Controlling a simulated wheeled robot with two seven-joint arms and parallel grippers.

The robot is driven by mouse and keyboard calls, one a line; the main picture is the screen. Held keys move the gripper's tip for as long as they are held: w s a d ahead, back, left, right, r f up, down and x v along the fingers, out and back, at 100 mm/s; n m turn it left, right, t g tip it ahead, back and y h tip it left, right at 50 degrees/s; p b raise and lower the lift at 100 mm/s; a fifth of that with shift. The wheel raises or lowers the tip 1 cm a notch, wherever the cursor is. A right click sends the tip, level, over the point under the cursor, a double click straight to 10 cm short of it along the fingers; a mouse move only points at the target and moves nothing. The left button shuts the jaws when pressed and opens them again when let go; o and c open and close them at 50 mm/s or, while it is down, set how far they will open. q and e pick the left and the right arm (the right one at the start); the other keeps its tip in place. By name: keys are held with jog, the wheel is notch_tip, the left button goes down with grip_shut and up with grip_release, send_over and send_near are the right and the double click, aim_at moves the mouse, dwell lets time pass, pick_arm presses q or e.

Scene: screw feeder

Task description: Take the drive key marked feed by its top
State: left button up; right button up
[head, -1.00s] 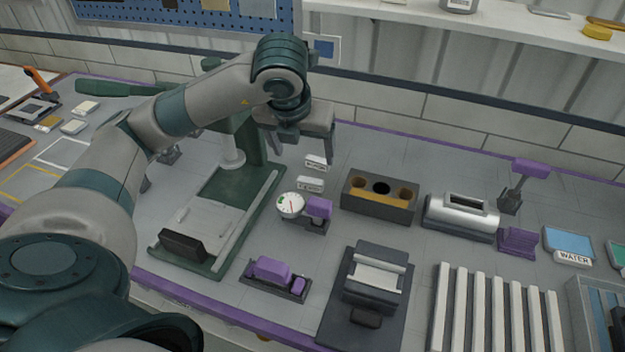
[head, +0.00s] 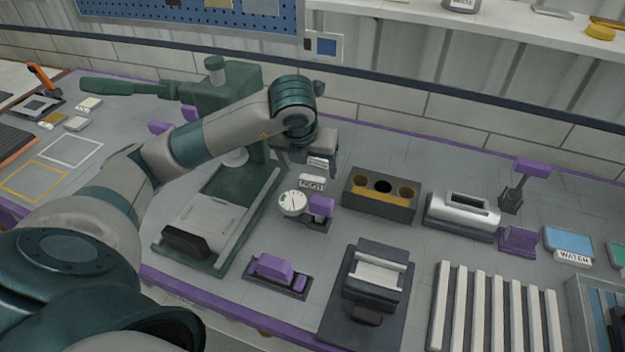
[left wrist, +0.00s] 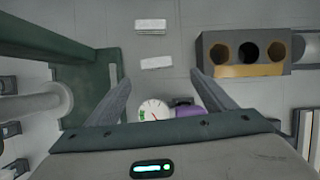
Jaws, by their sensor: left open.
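My left gripper (head: 306,164) is open and empty, pointing down over the bench behind the round dial. In the left wrist view its two fingers (left wrist: 160,82) stand wide apart. Two small white lettered pieces lie ahead of the fingers: a nearer one (head: 311,182), seen between the fingertips in the wrist view (left wrist: 156,62), and a farther one (head: 319,162), also in the wrist view (left wrist: 150,26). Their lettering is too small to read surely, so I cannot tell which is the drive key marked feed. The gripper partly covers the farther one in the head view. My right gripper is not in view.
A dark block with three holes (head: 381,212) stands right of the gripper. A round dial with a purple part (head: 293,204) stands close in front. A green press (head: 222,250) is at the left. A silver cylinder unit (head: 463,210) is farther right.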

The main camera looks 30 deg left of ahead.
aim_at(312, 180)
pick_arm(q)
jog(key=shift+p+x, duration=0.35)
jog(key=shift+x, duration=1.65)
jog(key=shift+w+a+f+p, duration=0.25)
jog(key=shift+f+p, duration=0.35)
jog(key=shift+p, duration=0.1)
jog(key=p+x, duration=0.1)
jog(key=x, duration=0.2)
jog(key=shift+a, duration=0.2)
jog(key=shift+w+f, duration=0.2)
jog(key=shift+f, duration=0.15)
jog(key=c, duration=1.4)
jog(key=shift+r, duration=0.15)
jog(key=shift+c, duration=0.2)
